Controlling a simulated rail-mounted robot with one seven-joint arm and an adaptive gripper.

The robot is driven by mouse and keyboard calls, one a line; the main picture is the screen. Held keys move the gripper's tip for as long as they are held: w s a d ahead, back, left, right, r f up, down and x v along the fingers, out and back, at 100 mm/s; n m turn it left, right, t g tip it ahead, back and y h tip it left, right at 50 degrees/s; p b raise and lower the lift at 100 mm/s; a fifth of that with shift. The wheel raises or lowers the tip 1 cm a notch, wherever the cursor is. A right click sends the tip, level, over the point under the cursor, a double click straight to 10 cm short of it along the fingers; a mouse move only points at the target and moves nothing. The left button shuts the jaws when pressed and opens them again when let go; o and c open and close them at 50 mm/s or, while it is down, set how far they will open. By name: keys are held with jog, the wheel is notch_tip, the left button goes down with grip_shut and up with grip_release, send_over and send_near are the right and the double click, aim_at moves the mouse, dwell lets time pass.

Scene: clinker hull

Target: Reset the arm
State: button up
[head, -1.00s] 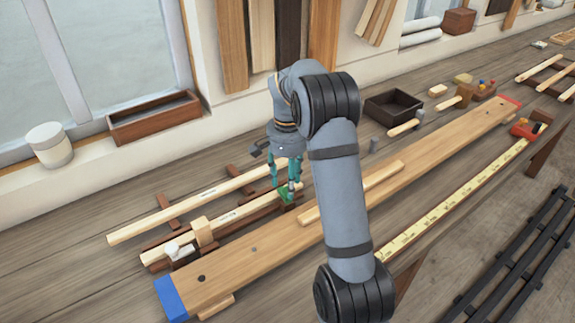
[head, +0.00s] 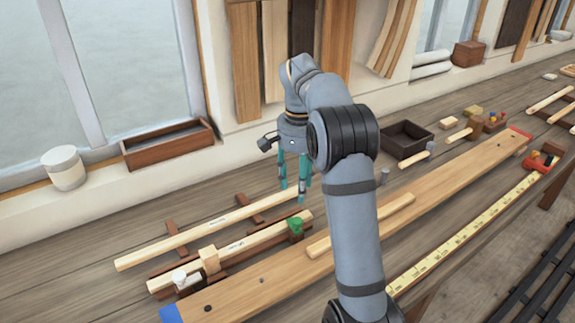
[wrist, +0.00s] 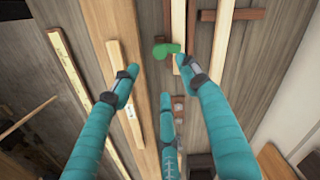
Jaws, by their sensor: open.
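My gripper (head: 293,190) hangs above the bench, its teal fingers pointing down, spread and empty. In the wrist view my gripper (wrist: 165,85) shows its fingers apart with nothing between them. Below it is a green-topped piece (head: 296,226) at the right end of a pale batten (head: 245,240) in a dark wooden holder; the green piece also shows in the wrist view (wrist: 165,50). The fingers are clear of it. A wooden block (head: 209,261) and a white-topped piece (head: 181,277) sit at the batten's left end.
A long plank (head: 440,175) with a blue left end runs along the bench. A yellow measuring strip (head: 470,228) lies in front. A dark open box (head: 404,139) stands behind the plank. A brown trough (head: 167,146) and white jar (head: 64,168) stand by the window.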

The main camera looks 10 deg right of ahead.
aim_at(297, 221)
notch_tip(297, 221, down, 12)
jog(key=shift+f, duration=0.1)
dwell(0.5)
